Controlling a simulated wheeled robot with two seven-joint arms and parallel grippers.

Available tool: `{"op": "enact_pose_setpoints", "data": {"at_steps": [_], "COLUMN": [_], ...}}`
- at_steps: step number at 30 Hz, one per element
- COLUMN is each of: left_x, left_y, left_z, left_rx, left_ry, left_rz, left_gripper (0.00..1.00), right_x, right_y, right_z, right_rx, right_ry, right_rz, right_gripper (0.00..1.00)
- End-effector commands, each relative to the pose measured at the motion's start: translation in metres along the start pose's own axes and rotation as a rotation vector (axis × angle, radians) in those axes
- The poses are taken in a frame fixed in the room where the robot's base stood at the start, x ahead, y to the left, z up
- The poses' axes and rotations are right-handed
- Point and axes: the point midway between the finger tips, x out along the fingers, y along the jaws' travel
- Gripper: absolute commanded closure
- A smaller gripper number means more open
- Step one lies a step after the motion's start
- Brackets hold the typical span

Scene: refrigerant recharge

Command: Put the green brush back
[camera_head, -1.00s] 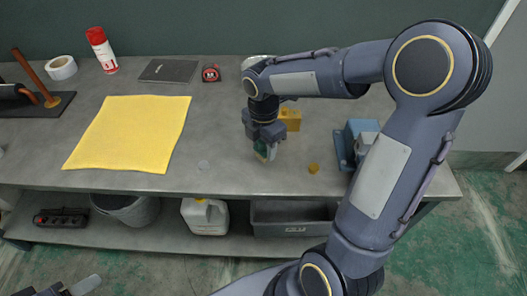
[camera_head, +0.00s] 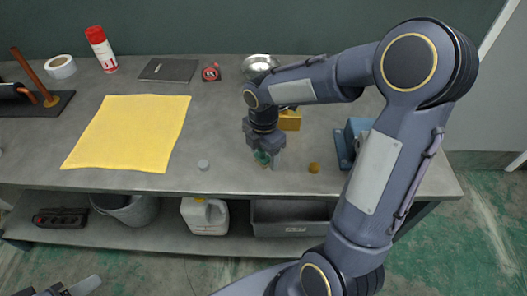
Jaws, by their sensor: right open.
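A small green item (camera_head: 262,158), which looks like the green brush, shows at the fingertips of my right gripper (camera_head: 267,160), just above or on the grey workbench (camera_head: 225,140). The gripper points down with its jaws open around or beside the item; the fingers hide much of it, and I cannot tell whether they touch. A yellow block (camera_head: 290,120) stands just behind the gripper. My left gripper (camera_head: 62,290) shows only partly at the bottom left edge, away from the bench; its jaw state is unclear.
An orange-yellow cap (camera_head: 313,168) and a grey cap (camera_head: 203,165) lie near the bench's front. A blue device (camera_head: 345,145) stands right, partly behind my arm. A metal bowl (camera_head: 260,65), tape measure (camera_head: 211,73) and dark notebook (camera_head: 168,70) are behind. A yellow cloth (camera_head: 128,133) lies left.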

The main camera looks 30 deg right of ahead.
Motion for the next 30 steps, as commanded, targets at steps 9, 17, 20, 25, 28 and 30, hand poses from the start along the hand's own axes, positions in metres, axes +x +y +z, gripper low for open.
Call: {"op": "enact_pose_setpoints", "data": {"at_steps": [9,17,20,25,28,30], "left_x": [-0.004,-0.008,-0.009,-0.01,-0.01,-0.01], "left_y": [0.002,0.004,0.004,0.005,0.005,0.005], "left_z": [-0.002,-0.004,-0.005,-0.005,-0.005,-0.005], "left_rx": [0.0,0.0,0.0,0.0,0.0,0.0], "left_ry": [0.0,0.0,0.0,0.0,0.0,0.0], "left_rz": [0.0,0.0,0.0,0.0,0.0,0.0], "left_gripper": [0.47,0.47,0.47,0.47,0.47,0.47], "right_x": [-0.029,-0.086,-0.103,-0.12,-0.127,-0.132], "right_y": [0.001,0.001,0.001,0.0,-0.008,-0.024], "right_z": [0.0,0.0,0.0,0.0,-0.001,-0.004], "right_rx": [0.001,0.001,0.0,0.001,0.068,0.201], "right_ry": [-0.002,-0.001,0.0,0.0,0.009,0.031], "right_rz": [0.006,0.006,0.005,0.002,0.02,0.053], "right_gripper": [0.35,0.35,0.35,0.35,0.35,0.35]}}
